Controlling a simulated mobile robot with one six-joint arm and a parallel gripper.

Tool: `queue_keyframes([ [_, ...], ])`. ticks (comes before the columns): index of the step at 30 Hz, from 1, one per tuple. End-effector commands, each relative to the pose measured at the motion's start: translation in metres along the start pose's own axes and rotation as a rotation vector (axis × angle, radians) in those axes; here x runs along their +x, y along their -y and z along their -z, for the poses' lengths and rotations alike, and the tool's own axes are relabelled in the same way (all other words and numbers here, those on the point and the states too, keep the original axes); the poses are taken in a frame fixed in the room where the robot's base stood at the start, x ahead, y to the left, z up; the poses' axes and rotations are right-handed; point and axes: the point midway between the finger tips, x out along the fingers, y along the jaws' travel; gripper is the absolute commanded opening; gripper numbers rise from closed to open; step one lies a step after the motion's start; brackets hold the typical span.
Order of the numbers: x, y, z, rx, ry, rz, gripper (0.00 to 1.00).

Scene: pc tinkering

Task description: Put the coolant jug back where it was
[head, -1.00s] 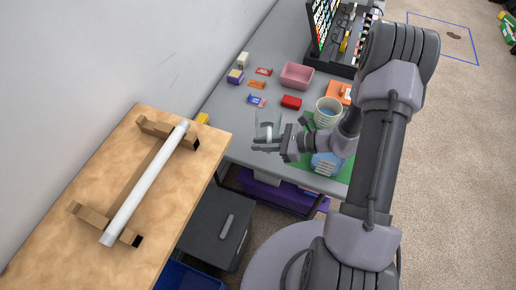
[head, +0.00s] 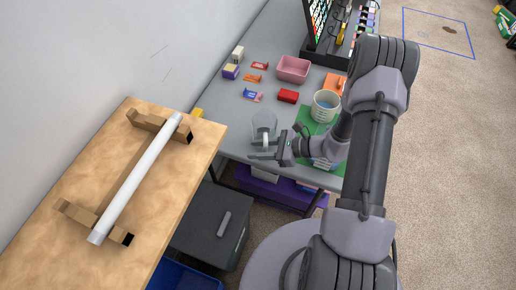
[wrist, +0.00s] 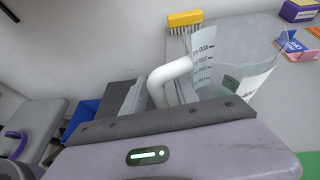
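The coolant jug (head: 264,122) is a clear measuring jug with a white handle, at the near left part of the grey table. In the wrist view the jug (wrist: 235,50) shows its printed scale, tilted in the picture. Its white handle (wrist: 172,76) passes between the fingers. My gripper (head: 262,154) is beside the handle at the table's near edge. The fingers look apart, with room around the handle. Its lower part is hidden, so I cannot tell whether the jug rests on the table.
A yellow brush (wrist: 185,18) is near the jug. A wooden bench (head: 60,255) stands left.

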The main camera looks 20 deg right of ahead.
Motion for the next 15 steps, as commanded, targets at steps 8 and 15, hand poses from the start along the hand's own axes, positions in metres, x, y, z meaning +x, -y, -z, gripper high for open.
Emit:
queue_keyframes([
  [8,-0.013,0.001,-0.005,0.0,0.0,0.002,0.35],
  [15,-0.068,0.001,-0.006,0.001,0.0,0.005,0.35],
])
